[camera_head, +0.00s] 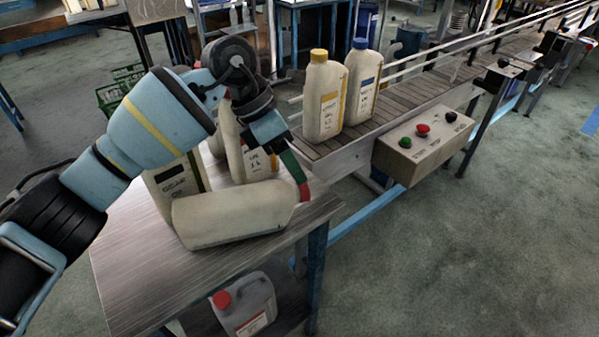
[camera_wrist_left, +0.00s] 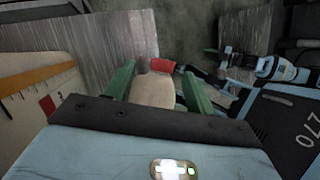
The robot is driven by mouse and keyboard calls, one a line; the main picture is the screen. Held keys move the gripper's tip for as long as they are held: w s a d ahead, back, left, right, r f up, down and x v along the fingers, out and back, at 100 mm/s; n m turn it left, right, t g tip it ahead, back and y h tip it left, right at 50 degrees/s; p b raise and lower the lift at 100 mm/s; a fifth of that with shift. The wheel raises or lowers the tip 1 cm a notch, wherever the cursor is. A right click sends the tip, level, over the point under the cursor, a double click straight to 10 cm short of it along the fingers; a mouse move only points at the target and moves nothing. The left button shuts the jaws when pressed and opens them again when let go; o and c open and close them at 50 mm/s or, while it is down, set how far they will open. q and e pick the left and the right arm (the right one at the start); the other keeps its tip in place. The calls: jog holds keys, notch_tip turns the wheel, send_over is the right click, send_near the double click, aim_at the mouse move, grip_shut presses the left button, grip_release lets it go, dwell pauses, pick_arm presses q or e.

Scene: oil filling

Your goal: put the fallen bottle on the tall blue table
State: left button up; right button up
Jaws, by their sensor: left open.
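The fallen bottle (camera_head: 230,215), cream with a red cap, lies on its side on a metal-topped table (camera_head: 135,268) with a blue leg. Its cap end points right. My left gripper (camera_head: 292,168) is at the cap end, with its green fingers open. In the left wrist view the bottle's neck end (camera_wrist_left: 153,91) and red cap show between the two green fingers (camera_wrist_left: 157,86); I cannot tell whether they touch it. A blue-framed table (camera_head: 305,4) stands at the back; I cannot tell whether it is the tall one.
Upright bottles, including a gear oil one (camera_head: 165,181), stand close behind the fallen bottle. Yellow-capped (camera_head: 323,100) and blue-capped (camera_head: 361,88) bottles stand on the conveyor (camera_head: 425,84). A button box (camera_head: 424,146) is on its side. A red-capped canister (camera_head: 247,306) is below the tabletop.

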pick_arm(q)
jog(key=p+v, duration=0.1)
jog(key=v, duration=0.6)
jog(key=shift+a+r, duration=0.15)
jog(key=shift+r, duration=0.15)
pick_arm(e)
jog(key=shift+w+d+r+t, duration=0.15)
jog(key=shift+w+r, duration=0.2)
jog(key=shift+r, duration=0.2)
jog(key=shift+w+r+t, duration=0.15)
jog(key=shift+w+r, duration=0.2)
jog(key=shift+r, duration=0.2)
